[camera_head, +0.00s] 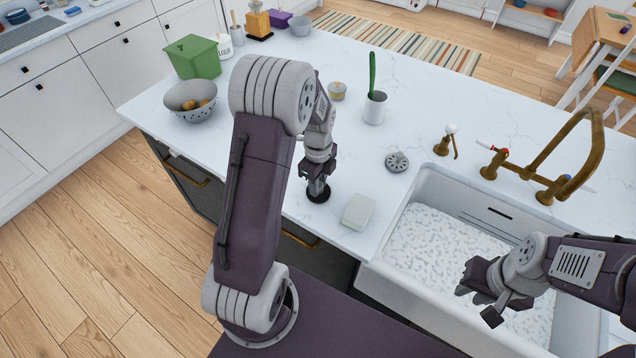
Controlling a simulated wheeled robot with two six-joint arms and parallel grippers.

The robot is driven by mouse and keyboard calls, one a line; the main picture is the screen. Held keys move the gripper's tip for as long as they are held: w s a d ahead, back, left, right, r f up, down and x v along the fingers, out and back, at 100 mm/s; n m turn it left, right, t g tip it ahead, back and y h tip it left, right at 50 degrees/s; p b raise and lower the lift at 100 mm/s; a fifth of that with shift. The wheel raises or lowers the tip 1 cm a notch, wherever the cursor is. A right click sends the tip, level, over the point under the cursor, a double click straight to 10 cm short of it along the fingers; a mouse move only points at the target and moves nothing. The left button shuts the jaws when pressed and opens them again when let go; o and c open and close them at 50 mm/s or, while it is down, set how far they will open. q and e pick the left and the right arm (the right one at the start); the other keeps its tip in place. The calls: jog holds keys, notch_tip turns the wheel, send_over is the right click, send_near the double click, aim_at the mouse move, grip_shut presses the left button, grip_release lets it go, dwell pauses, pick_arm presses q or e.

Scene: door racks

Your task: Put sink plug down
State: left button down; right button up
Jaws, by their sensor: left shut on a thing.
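The sink plug (319,195) is a small black round disc at the tip of my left gripper (318,186), left of the sink. My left gripper points down and is shut on the plug's upper part. The plug is upright and at or very close to the countertop; I cannot tell whether it touches. My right gripper (482,297) hangs over the sink with its dark fingers apart and nothing visible between them.
A pale sponge-like block (358,212) lies right of the plug. A grey round strainer (397,162) lies near the white sink (405,197). A brass tap (560,150) stands behind. A colander (190,98) and a cup (375,108) are farther back. Free counter (270,195) lies around the plug.

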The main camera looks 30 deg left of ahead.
pick_arm(q)
jog(key=c, duration=1.2)
grip_release()
jog(key=shift+o, duration=0.3)
jog(key=shift+w+f, duration=0.1)
notch_tip(320, 180, up, 12)
jog(key=r, duration=0.1)
jog(key=s+d+f+n, duration=0.3)
jog(key=s+n, duration=0.3)
jog(key=n, duration=0.3)
jog(key=s+d+f+n+t, duration=0.1)
jog(key=s+d+f+n, duration=0.3)
jog(key=n, duration=0.6)
jog(key=shift+s+d+f+p, duration=0.25)
jog(key=shift+s+f+p, duration=0.1)
jog(key=shift+s, duration=1)
